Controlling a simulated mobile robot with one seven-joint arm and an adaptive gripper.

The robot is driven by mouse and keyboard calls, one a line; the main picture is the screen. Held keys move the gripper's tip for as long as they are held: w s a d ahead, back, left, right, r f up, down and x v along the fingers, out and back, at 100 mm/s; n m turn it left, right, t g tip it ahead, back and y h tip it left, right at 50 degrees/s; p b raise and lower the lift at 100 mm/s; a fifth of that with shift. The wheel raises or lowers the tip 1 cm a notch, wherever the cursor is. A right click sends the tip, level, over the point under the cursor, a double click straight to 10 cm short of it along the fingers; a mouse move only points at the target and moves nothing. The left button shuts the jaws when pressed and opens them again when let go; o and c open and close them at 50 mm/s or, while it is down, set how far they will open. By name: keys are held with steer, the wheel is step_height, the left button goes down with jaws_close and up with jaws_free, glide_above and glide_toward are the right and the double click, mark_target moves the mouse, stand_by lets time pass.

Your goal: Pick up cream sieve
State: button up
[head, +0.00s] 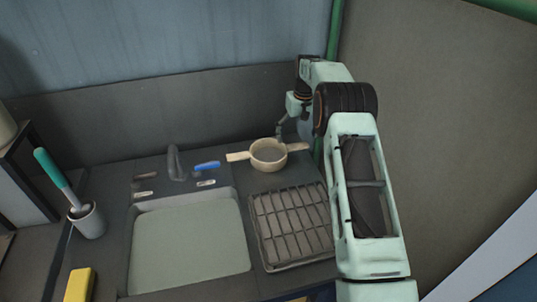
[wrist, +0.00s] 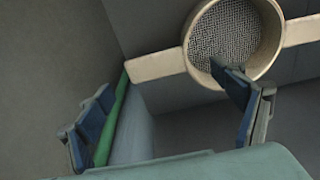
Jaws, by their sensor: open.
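The cream sieve (head: 268,154) sits on the dark counter behind the dish rack, with a flat handle on each side. In the wrist view the sieve (wrist: 190,62) is at the upper right, its mesh facing the camera and one handle reaching left between the jaws. My gripper (wrist: 165,105) is open and empty, with blue-padded fingers spread wide. Its right finger overlaps the lower rim of the sieve in the picture; I cannot tell whether it touches.
A wire dish rack (head: 292,225) stands in front of the sieve. A sink (head: 190,245) with a tap (head: 176,163) lies left. A cup with a brush (head: 87,220) and a yellow sponge (head: 79,285) are far left. Walls close off the back and right.

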mark_target(297, 145)
step_height(297, 145, down, 5)
steer(key=shift+w+f+p, duration=0.1)
steer(key=shift+w+p, duration=0.05)
steer(key=shift+p, duration=0.4)
steer(key=c, duration=1.2)
steer(key=shift+c, duration=0.3)
